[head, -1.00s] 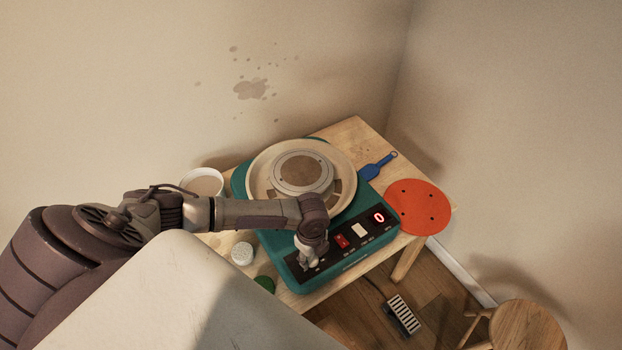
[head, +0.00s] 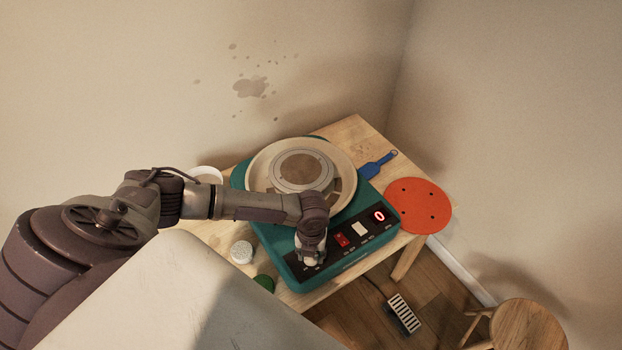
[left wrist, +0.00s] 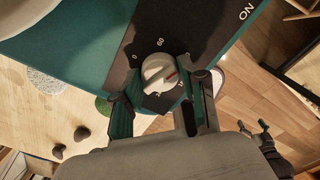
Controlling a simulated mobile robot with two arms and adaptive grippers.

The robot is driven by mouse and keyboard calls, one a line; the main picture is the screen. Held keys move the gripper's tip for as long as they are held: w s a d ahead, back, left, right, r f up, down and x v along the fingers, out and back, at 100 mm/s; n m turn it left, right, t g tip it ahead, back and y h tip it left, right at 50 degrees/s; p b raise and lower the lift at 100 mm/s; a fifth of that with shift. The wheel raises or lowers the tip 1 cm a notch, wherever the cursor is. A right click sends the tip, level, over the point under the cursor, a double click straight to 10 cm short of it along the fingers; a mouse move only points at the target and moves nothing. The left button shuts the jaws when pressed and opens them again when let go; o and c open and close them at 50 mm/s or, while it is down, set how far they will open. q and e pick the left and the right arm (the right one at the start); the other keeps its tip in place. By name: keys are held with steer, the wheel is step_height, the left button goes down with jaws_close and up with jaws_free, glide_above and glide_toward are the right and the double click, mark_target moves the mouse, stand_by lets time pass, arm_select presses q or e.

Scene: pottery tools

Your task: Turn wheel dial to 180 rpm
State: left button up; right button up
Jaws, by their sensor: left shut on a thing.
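The wheel dial (left wrist: 158,72) is a white knob with a red mark that points right in the left wrist view. The printed 0 and 60 show beside it, but other marks are hidden or too small to read. My left gripper (left wrist: 160,105) is shut on the dial, a finger on either side. In the head view the left gripper (head: 310,257) covers the dial at the near-left end of the black panel. A dark two-pronged shape at the lower right of the wrist view may be my right gripper.
The wheel stands on a wooden table (head: 352,135). A white round thing (head: 242,252) and a green one (head: 264,283) lie left of it. An orange disc (head: 418,205) and blue tool (head: 376,164) lie right. A pedal (head: 404,313) and stool (head: 528,325) are below.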

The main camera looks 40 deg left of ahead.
arm_select(q)
steer(key=m+b, duration=0.1)
steer(key=m, duration=0.8)
steer(key=shift+s+m+b, duration=0.1)
steer(key=shift+m+b, duration=0.2)
steer(key=shift+m, duration=1.7)
steer(key=o, duration=1.2)
steer(key=shift+c, duration=0.2)
